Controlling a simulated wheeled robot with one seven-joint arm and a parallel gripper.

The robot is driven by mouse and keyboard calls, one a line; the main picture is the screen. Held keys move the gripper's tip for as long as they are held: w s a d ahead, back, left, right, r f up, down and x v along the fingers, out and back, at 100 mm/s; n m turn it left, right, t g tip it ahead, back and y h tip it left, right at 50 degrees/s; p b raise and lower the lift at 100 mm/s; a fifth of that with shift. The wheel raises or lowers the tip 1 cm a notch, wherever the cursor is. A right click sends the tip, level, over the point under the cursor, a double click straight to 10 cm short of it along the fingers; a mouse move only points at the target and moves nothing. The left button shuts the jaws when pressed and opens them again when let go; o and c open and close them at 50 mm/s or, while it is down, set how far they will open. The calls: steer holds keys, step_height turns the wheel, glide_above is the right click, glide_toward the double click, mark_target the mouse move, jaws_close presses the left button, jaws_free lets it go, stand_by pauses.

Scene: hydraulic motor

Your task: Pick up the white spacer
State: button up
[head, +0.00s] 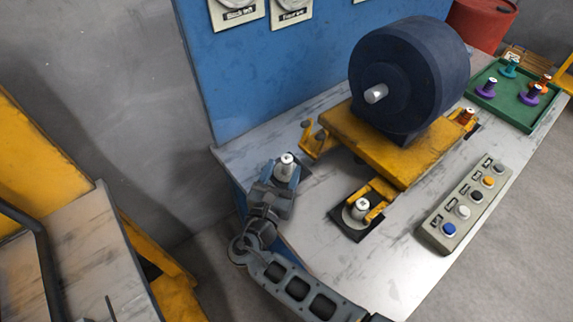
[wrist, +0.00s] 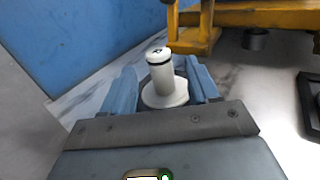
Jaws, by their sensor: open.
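A white spacer (head: 287,161) stands upright at the left end of the table, a post with a round flange at its base. My gripper (head: 284,175) is at this spacer with blue fingers open. In the wrist view the spacer (wrist: 161,76) stands between the two fingers of my gripper (wrist: 162,82), with a dark ring near its top. I cannot tell whether either finger touches it. Another pale spacer (head: 361,206) stands on a black pad by a yellow bracket.
A dark motor (head: 408,75) sits on a yellow base (head: 385,146) at the table's middle. A button panel (head: 466,205) lies at the right front. A green tray (head: 516,109) with purple, teal and orange spacers is at the far right. A blue wall panel (head: 270,70) rises behind.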

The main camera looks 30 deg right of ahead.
steer(key=shift+w+d, duration=0.3)
steer(key=shift+d, duration=0.05)
jaws_close()
stand_by(0.4)
